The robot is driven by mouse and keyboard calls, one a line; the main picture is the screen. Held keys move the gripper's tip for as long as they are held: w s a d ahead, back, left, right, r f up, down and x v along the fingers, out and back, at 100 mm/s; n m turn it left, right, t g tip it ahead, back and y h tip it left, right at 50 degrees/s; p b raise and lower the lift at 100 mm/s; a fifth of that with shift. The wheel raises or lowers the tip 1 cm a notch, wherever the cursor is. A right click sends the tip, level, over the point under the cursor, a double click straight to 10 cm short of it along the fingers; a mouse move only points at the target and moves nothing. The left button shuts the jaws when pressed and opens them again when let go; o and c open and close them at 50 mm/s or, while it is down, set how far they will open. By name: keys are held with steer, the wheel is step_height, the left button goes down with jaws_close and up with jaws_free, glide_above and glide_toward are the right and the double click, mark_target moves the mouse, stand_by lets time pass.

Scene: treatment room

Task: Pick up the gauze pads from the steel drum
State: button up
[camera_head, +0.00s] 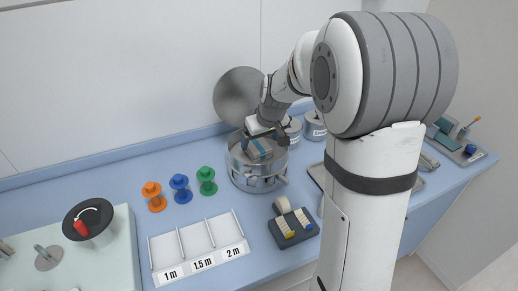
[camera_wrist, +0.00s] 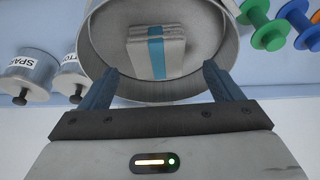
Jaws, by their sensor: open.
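The steel drum (camera_head: 254,180) stands open on the blue counter, its round lid (camera_head: 238,96) upright behind it against the wall. The gauze pads (camera_head: 257,150) are a pale stack with a blue band, inside the drum. In the wrist view the gauze pads (camera_wrist: 157,50) lie inside the drum (camera_wrist: 100,45), beyond my fingertips. My gripper (camera_head: 264,138) is over the drum's opening. In the wrist view my gripper (camera_wrist: 157,78) is open and empty, with one finger to each side of the stack's line. I cannot tell the exact height above the pads.
Orange (camera_head: 153,196), blue (camera_head: 180,188) and green (camera_head: 207,180) spools stand left of the drum. A white labelled tray (camera_head: 199,247) and a dark tape holder (camera_head: 293,229) lie in front. Lidded jars (camera_head: 315,126) stand behind right. My arm hides part of the right counter.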

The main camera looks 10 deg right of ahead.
mark_target(258, 146)
steer(key=shift+p+x, duration=0.6)
steer(key=shift+x, duration=2.15)
steer(key=shift+w+d+r, duration=0.1)
steer(key=shift+w+r, duration=0.05)
steer(key=shift+c, duration=0.5)
steer(key=c, duration=0.9)
steer(key=shift+c, duration=0.2)
